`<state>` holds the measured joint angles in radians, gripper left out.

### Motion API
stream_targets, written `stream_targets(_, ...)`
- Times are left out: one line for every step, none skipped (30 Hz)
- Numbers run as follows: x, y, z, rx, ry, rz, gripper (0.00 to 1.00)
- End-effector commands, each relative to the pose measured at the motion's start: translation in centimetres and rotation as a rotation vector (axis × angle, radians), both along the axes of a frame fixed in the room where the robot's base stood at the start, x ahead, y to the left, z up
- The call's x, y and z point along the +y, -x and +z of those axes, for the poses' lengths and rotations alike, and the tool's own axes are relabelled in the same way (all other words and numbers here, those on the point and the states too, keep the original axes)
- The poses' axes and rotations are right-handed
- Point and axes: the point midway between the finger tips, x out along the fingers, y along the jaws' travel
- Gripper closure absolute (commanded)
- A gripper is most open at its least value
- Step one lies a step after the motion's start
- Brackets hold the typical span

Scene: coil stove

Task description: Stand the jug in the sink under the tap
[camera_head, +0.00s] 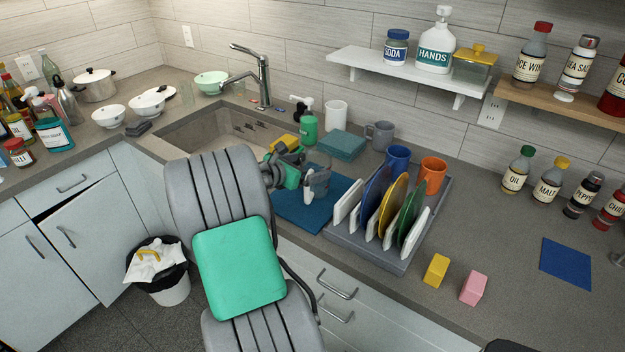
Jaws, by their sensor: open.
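My gripper (308,187) is open, small in the picture, over the blue mat on the counter right of the sink. A grey-blue, partly see-through vessel, seemingly the jug (321,180), stands upright on the mat right at the gripper. My wrist and fingers hide part of it, and I cannot tell whether the fingers are around it or beside it. The sink (200,128) is a grey basin set in the counter; my arm hides its near right part. The tap (263,80) rises behind the sink, its spout reaching left over the basin.
A dish rack (375,252) with plates and mugs stands close right of the blue mat (290,212). A green bowl (210,82) sits behind the sink.

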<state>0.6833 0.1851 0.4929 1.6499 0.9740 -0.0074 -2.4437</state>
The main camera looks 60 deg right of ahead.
Motion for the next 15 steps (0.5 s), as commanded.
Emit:
stream_targets(-0.9,0.2,-0.3,0.001,-0.003,-0.005,0.0)
stream_targets(-1.4,0.4,-0.5,0.001,-0.003,-0.005,0.0)
stream_targets(-1.9,0.4,-0.7,0.0,-0.001,-0.004,0.0)
stream_targets(-2.2,0.5,-0.9,0.0,-0.001,-0.003,0.0)
stream_targets(-2.4,0.5,-1.0,0.001,-0.002,-0.003,0.0)
stream_targets(-2.6,0.5,-1.1,0.0,-0.002,-0.002,0.0)
stream_targets(-2.7,0.5,-1.2,-0.001,-0.001,-0.001,0.0)
stream_targets(-2.7,0.5,-1.2,-0.001,-0.001,-0.001,0.0)
stream_targets(-2.6,0.5,-1.2,-0.001,-0.001,0.0,0.0)
stream_targets(-2.6,0.5,-1.2,-0.001,-0.001,0.0,0.0)
stream_targets(-2.6,0.5,-1.2,-0.001,-0.001,0.0,0.0)
stream_targets(-2.6,0.5,-1.2,-0.002,-0.002,-0.001,0.01)
stream_targets(-2.6,0.5,-1.2,-0.002,-0.002,-0.002,0.03)
stream_targets(-2.6,0.5,-1.2,-0.002,-0.002,-0.002,0.06)
stream_targets(-2.6,0.5,-1.2,-0.002,-0.002,-0.002,0.09)
